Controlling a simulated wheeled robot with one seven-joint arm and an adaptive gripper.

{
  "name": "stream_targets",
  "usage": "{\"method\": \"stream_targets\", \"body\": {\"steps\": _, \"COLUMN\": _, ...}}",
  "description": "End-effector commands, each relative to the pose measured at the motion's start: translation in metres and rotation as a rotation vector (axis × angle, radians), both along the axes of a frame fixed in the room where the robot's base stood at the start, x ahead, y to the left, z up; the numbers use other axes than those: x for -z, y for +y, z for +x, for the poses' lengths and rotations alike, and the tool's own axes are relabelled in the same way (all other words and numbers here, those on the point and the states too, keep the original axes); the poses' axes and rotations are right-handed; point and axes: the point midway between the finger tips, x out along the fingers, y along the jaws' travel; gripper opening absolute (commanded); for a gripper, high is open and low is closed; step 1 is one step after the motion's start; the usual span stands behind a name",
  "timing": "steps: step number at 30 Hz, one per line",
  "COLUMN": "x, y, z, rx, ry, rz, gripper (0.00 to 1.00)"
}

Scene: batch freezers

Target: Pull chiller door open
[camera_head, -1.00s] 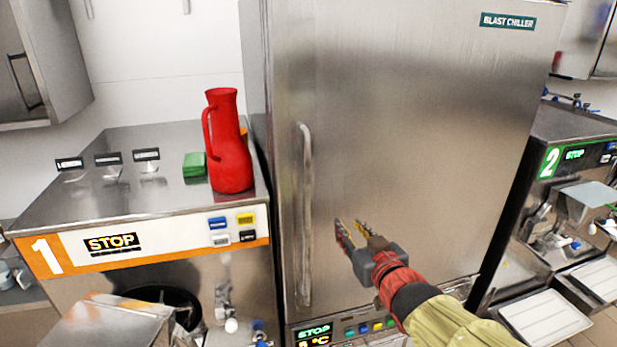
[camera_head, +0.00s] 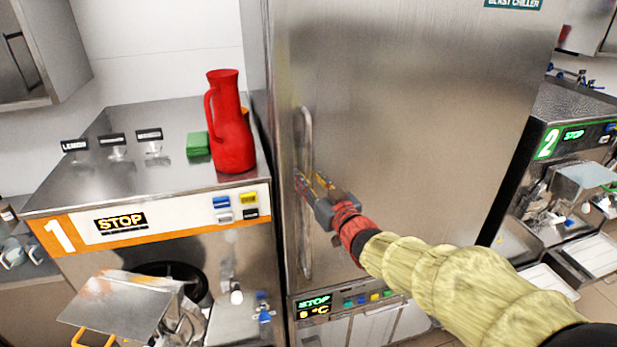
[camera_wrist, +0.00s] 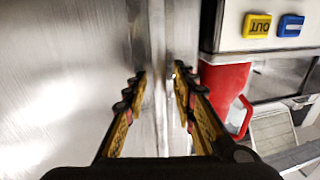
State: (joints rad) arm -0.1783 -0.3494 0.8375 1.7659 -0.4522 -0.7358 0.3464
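The blast chiller door (camera_head: 420,150) is a tall brushed-steel panel, shut flush with its cabinet. Its long vertical bar handle (camera_head: 307,130) runs along the left edge. My gripper (camera_head: 308,182) is at the middle of the handle, its fingers pointing at the door. In the wrist view my gripper (camera_wrist: 160,74) has its two fingers apart, with the handle (camera_wrist: 157,45) running upright in the gap between them. I cannot tell whether either finger touches the bar.
Left of the chiller stands machine 1 (camera_head: 150,222), with a red jug (camera_head: 232,140) and a green block (camera_head: 198,144) on top. Machine 2 (camera_head: 575,112) stands at the right. The chiller's control panel (camera_head: 350,299) is below the door.

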Motion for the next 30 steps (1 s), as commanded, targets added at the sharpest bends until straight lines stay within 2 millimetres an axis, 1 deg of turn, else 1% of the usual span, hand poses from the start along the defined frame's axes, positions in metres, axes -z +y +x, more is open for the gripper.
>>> {"method": "stream_targets", "body": {"steps": 8, "x": 0.0001, "y": 0.0008, "z": 0.0016, "rx": 0.000, "ry": 0.000, "rz": -0.001, "gripper": 0.27}}
{"method": "stream_targets", "body": {"steps": 22, "x": -0.0001, "y": 0.0007, "z": 0.0014, "rx": 0.000, "ry": 0.000, "rz": -0.001, "gripper": 0.01}}
{"method": "stream_targets", "body": {"steps": 30, "x": -0.0001, "y": 0.0007, "z": 0.0014, "rx": 0.000, "ry": 0.000, "rz": 0.000, "gripper": 0.00}}
